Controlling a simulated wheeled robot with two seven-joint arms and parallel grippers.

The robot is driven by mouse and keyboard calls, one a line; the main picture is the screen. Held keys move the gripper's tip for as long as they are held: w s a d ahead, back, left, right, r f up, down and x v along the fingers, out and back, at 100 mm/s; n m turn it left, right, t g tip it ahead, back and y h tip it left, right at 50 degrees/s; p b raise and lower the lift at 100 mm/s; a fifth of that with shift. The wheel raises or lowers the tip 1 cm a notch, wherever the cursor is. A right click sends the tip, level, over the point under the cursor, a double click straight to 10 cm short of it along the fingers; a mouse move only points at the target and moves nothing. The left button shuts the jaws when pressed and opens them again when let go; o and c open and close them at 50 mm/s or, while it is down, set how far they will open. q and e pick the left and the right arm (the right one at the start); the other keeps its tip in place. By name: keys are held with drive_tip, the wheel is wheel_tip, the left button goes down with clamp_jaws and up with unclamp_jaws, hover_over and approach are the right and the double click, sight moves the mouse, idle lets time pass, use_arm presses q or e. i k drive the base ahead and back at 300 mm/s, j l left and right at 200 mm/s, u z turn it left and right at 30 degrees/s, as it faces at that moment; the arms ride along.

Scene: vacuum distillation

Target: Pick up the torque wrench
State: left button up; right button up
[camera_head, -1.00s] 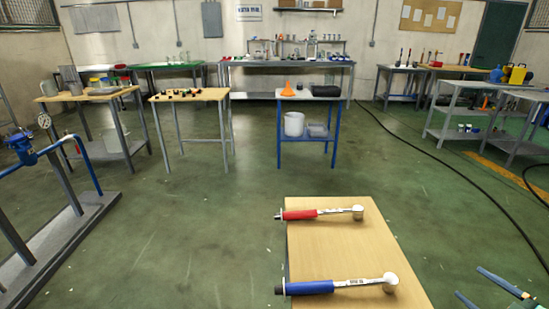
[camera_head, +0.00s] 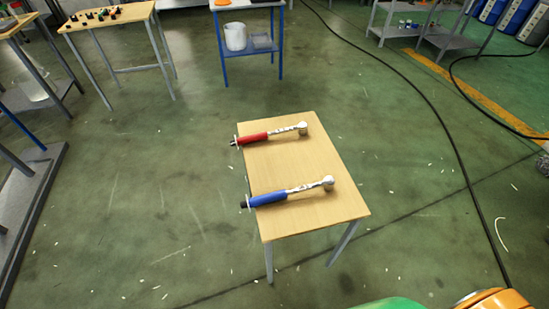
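Two torque wrenches lie flat on a small wooden-topped table (camera_head: 300,220) in the middle of the view. The red-handled torque wrench (camera_head: 269,134) lies toward the far end, and the blue-handled torque wrench (camera_head: 285,193) lies nearer. Both have silver shafts with round heads at the right, and their handle ends reach slightly past the table's left edge. Neither wrench is being touched. Neither of my grippers shows in this view.
A blue-legged table with a white bucket (camera_head: 235,37) stands behind. A wooden table with small dark items (camera_head: 97,14) is at the back left. A black cable (camera_head: 440,130) runs along the floor at right. The floor around the small table is largely clear.

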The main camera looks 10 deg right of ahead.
sight(328, 183)
drive_tip(key=l+u, duration=0.3)
drive_tip(key=l, duration=0.35)
drive_tip(key=l+u, duration=0.3)
drive_tip(key=l, duration=0.4)
